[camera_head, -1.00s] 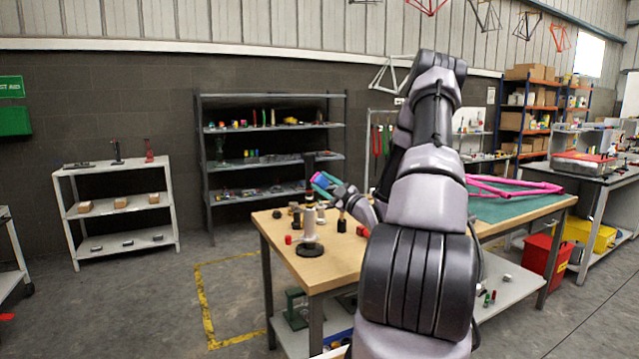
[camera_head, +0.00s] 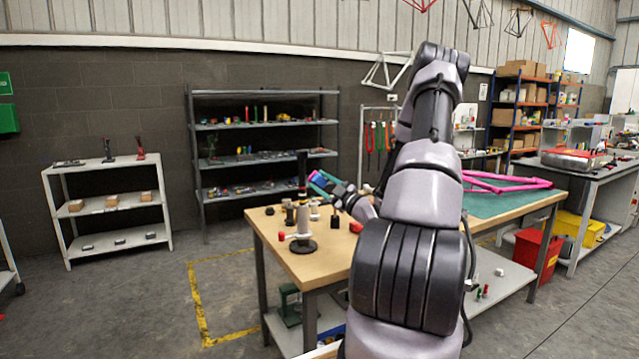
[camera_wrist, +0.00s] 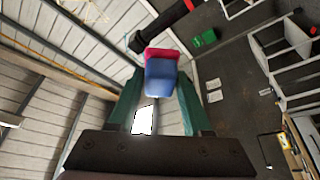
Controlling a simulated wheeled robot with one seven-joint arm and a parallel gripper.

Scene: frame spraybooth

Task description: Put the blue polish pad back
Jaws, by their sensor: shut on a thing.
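The blue polish pad (camera_wrist: 160,80) is a small block with a blue body and a red or pink band at its far end. In the wrist view it sits between the two green fingers of my gripper (camera_wrist: 158,95), which is shut on it. My arm hides part of the bench.
A black-and-grey stand (camera_head: 303,225) rises from the bench's left end, close to my gripper, with several small parts around it. A dark shelf rack (camera_head: 265,160) stands behind, and a white shelf (camera_head: 110,205) is at the left. Open floor lies left of the bench.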

